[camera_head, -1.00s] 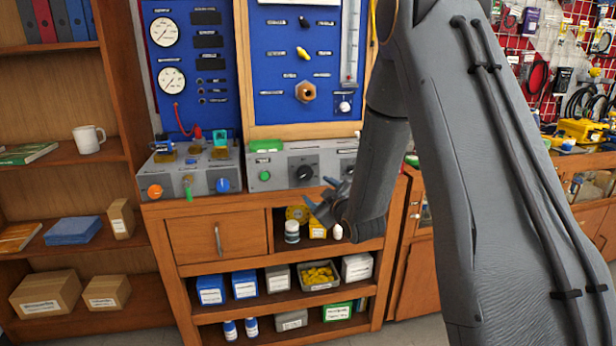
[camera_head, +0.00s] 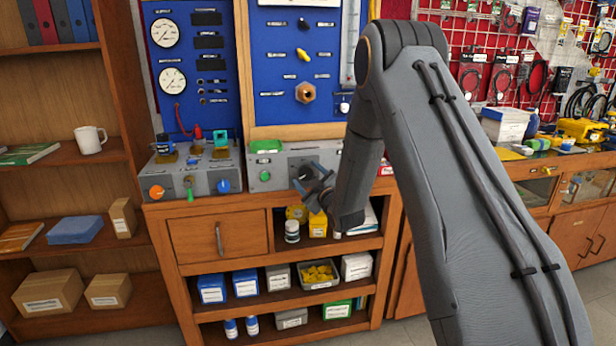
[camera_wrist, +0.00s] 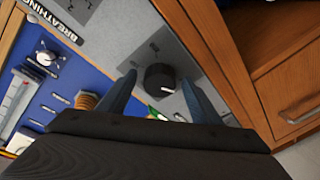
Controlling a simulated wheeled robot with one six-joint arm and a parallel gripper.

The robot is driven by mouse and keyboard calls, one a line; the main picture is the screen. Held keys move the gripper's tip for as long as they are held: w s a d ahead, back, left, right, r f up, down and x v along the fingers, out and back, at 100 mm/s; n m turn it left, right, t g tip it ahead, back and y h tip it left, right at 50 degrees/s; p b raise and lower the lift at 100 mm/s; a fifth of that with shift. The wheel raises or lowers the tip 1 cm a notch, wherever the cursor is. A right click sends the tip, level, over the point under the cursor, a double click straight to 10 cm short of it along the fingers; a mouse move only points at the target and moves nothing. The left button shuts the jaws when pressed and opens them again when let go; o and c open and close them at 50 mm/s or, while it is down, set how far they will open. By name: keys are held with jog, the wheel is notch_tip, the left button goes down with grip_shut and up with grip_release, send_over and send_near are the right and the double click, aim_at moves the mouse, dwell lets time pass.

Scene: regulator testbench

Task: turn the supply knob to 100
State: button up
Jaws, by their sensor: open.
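A black round knob (camera_wrist: 160,81) with a white pointer mark sits on the face of a grey box (camera_wrist: 128,25) in the wrist view. Its printed scale is too small and partly hidden to read, so I cannot tell which value it points to. My gripper (camera_wrist: 158,78) is open, with one blue finger on each side of the knob; I cannot tell whether either touches it. In the head view my gripper (camera_head: 310,179) is in front of the grey box (camera_head: 268,179), and its fingers and the arm hide much of the knob.
A second grey box with an orange knob (camera_head: 157,192) and a blue knob (camera_head: 223,185) stands to the left. A blue gauge panel (camera_head: 187,75) rises behind it. Below are a wooden drawer (camera_head: 217,235) and shelves with boxes and bottles.

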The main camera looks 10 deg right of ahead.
jog(key=c, duration=1.1)
